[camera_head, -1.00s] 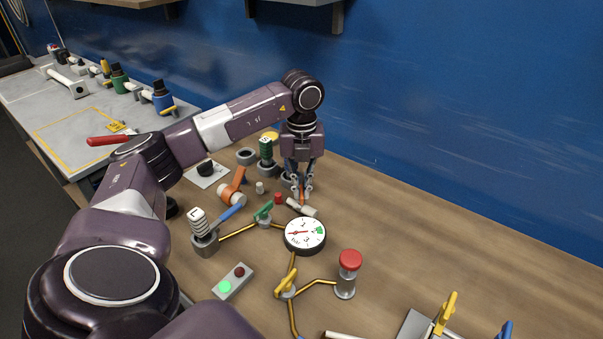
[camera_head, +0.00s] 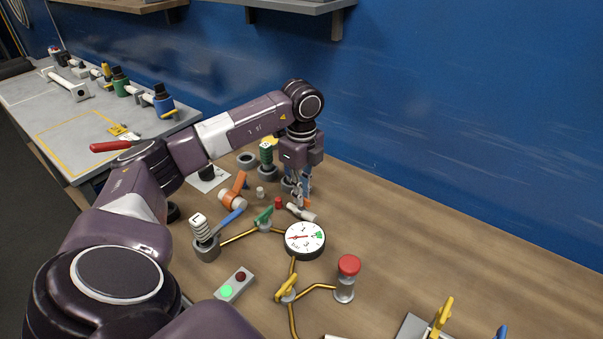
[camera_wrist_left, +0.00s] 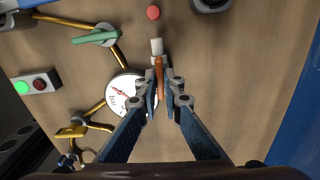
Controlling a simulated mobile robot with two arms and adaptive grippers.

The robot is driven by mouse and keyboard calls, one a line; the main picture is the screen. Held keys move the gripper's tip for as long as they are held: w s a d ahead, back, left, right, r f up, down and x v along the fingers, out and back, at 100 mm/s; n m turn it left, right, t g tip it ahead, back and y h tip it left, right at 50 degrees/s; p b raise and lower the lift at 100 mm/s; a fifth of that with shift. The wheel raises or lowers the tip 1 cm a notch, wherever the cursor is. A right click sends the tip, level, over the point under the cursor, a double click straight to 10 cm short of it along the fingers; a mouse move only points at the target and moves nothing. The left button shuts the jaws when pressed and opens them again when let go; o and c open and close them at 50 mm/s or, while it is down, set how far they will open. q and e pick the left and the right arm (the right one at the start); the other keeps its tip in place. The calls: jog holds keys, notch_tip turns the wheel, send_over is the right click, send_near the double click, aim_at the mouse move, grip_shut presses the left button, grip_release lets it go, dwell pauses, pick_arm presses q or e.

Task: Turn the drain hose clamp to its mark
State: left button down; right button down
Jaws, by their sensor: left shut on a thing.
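My left gripper (camera_head: 299,196) points down over the wooden table, just behind the pressure dial. In the left wrist view its fingers (camera_wrist_left: 163,88) are shut on a narrow orange-brown tab (camera_wrist_left: 159,74). The tab stands by a short pale cylinder (camera_wrist_left: 157,47), which also shows in the head view (camera_head: 302,213). This looks like the drain hose clamp; the fingers partly cover it. I cannot make out its mark. My right gripper is not in view.
The white dial (camera_head: 305,239) stands close in front of the gripper.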

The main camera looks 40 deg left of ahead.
pick_arm(q)
jog(key=shift+n, duration=0.4)
jog(key=c, duration=2.1)
grip_release()
notch_tip(320, 180, up, 12)
